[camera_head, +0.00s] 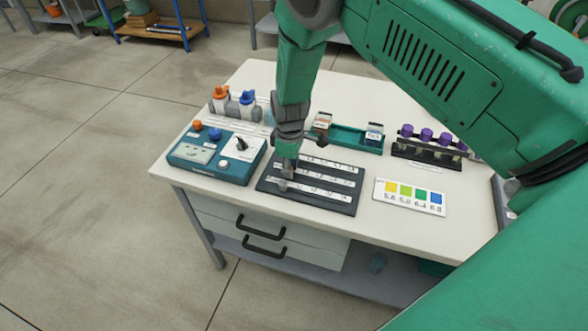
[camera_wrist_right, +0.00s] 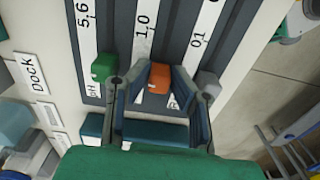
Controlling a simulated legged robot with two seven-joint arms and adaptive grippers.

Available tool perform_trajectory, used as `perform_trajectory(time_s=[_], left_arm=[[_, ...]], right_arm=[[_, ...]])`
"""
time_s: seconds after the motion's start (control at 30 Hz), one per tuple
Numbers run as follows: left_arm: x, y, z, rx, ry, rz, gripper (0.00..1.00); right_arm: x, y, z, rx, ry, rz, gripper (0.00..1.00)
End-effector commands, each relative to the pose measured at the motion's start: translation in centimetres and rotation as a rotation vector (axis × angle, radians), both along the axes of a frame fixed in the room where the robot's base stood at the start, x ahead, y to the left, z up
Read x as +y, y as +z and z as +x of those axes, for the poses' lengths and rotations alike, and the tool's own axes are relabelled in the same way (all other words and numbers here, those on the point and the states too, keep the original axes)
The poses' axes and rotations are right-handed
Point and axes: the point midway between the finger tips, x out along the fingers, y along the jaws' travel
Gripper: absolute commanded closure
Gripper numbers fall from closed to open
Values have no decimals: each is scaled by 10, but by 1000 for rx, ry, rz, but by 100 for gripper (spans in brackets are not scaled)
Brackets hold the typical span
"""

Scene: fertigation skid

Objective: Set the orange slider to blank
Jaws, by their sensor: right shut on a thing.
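The dark slider board (camera_head: 345,207) lies on the white bench and carries three white scale strips. In the right wrist view, the orange slider (camera_wrist_right: 159,79) sits on the middle strip (camera_wrist_right: 146,30), which shows "1.0". My right gripper (camera_head: 287,172) is lowered onto the left part of the board. In the wrist view its fingers (camera_wrist_right: 160,72) are shut on the orange slider, one on each side. A green slider (camera_wrist_right: 104,67) and a grey slider (camera_wrist_right: 209,84) sit on the neighbouring strips. No "blank" mark is readable. My left gripper is out of view.
A teal control box (camera_head: 216,155) stands left of the board, with orange- and blue-capped bottles behind it. A colour card (camera_head: 409,196) lies to the right. A teal tray (camera_head: 345,138) and a rack of purple-capped vials (camera_head: 428,150) stand behind.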

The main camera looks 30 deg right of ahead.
Motion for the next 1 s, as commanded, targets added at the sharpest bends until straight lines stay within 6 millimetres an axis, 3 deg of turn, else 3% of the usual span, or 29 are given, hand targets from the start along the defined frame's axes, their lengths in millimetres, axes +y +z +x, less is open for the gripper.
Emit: perform_trajectory(time_s=[0.03, 0.1, 0.13, 0.17, 0.57, 1.0], left_arm=[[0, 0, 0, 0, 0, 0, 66], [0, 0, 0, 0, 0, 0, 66], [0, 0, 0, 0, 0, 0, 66], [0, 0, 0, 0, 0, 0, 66], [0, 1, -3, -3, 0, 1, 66], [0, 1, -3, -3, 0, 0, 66]], right_arm=[[3, 6, 11, -29, 1, 2, 100], [3, 5, 11, -28, 1, 1, 100], [3, 5, 12, -28, 1, 1, 72], [4, 6, 12, -28, 1, -1, 62], [1, 9, 7, -18, 1, 1, 62], [5, 93, 10, -19, 2, -2, 62]])
